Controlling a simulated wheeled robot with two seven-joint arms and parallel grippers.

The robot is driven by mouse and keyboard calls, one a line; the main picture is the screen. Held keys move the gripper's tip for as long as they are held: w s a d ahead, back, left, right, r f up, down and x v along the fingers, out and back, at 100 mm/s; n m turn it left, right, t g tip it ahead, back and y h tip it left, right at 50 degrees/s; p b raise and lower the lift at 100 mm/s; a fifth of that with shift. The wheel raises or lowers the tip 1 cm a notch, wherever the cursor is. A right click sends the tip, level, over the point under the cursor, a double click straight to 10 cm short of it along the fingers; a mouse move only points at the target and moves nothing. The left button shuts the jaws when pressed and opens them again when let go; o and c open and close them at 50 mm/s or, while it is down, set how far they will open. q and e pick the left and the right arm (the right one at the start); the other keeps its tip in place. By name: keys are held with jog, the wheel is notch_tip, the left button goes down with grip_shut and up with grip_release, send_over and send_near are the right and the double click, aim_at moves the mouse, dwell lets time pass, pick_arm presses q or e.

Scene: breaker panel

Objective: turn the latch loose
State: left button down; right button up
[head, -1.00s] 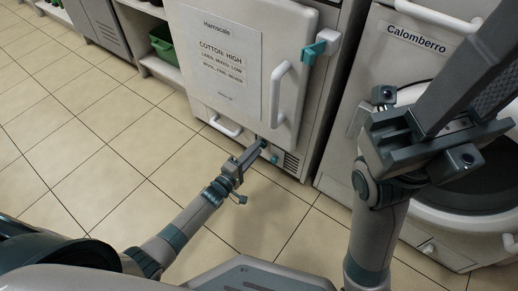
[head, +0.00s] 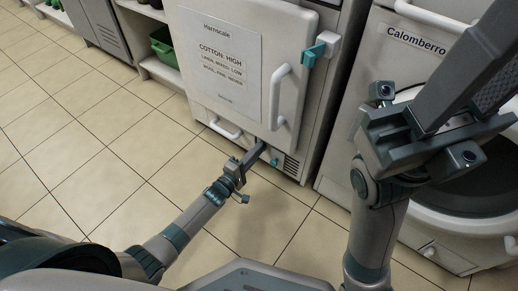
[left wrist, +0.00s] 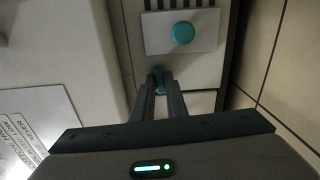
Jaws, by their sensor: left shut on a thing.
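A small teal latch (left wrist: 158,75) sits low on the white dryer, between the fingertips in the left wrist view. My left gripper (head: 259,147) is shut on it, reaching in below the door's lower right corner. In the head view the fingers and the door's edge hide this latch. A larger teal handle on a white block (head: 315,52) is at the door's upper right edge, apart from both grippers. My right gripper (head: 480,70) is raised at the right, near the camera and touching nothing that I can see; its finger gap is unclear.
The dryer door (head: 240,50) carries a paper sign and a white bar handle (head: 278,95). A round teal knob (left wrist: 182,33) sits by the vent, close to the left fingers. A Calomberro washer (head: 420,60) stands at the right. The tiled floor (head: 90,140) at left is clear.

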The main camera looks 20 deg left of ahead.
pick_arm(q)
jog(key=n, duration=0.2)
jog(key=shift+n, duration=0.3)
jog(key=shift+p, duration=0.3)
jog(key=shift+n, duration=1.8)
jog(key=shift+n+b, duration=0.35)
jog(key=shift+n, duration=1.35)
jog(key=shift+f, duration=0.1)
